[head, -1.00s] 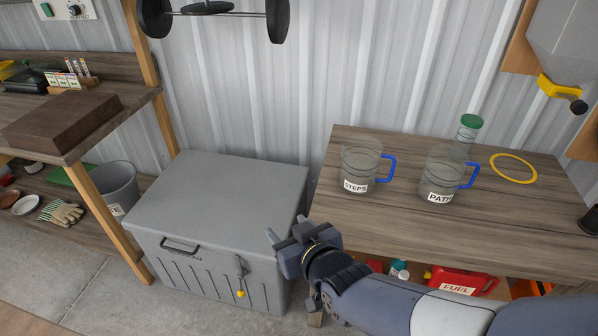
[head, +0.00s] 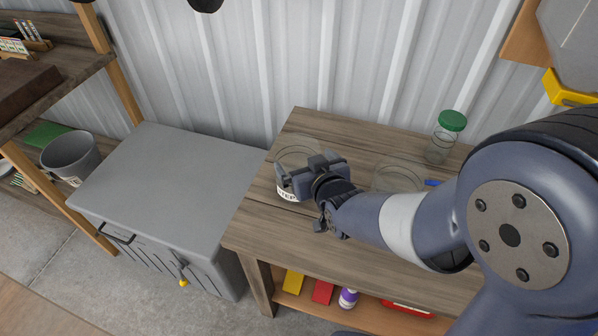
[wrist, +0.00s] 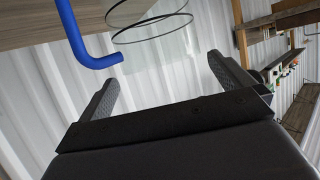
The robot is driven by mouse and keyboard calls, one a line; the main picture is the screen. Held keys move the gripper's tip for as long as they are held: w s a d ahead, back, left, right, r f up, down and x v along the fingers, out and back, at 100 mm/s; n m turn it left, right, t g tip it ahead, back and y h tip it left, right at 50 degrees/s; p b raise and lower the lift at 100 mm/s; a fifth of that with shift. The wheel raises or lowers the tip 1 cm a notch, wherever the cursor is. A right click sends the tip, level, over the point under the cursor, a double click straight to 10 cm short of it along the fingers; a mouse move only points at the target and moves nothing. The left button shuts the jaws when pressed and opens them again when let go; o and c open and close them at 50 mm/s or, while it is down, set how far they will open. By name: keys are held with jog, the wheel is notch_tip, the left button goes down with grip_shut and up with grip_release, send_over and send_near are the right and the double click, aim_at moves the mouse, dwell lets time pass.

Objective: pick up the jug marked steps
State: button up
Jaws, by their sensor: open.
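The clear jug marked STEPS (head: 286,194) stands on the wooden bench near its left end, its label partly covered. My gripper (head: 284,180) is in front of and overlapping the jug in the head view, with its fingers at the jug's body. In the wrist view the open fingers (wrist: 162,72) point toward the jug's thin dark rings (wrist: 150,28), with a blue handle (wrist: 84,38) to the left. Nothing is visibly clamped. The STEPS jug's handle is hidden behind my gripper in the head view.
A second clear jug (head: 398,166) with a blue handle stands to the right, partly behind my arm. A jar with a green lid (head: 446,140) is at the back. A grey chest (head: 165,180) stands left of the bench (head: 320,128). The corrugated wall is close behind.

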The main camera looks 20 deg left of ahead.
jog(key=shift+x, duration=1.4)
jog(key=shift+c, duration=0.3)
jog(key=c, duration=0.9)
jog(key=shift+o, duration=0.2)
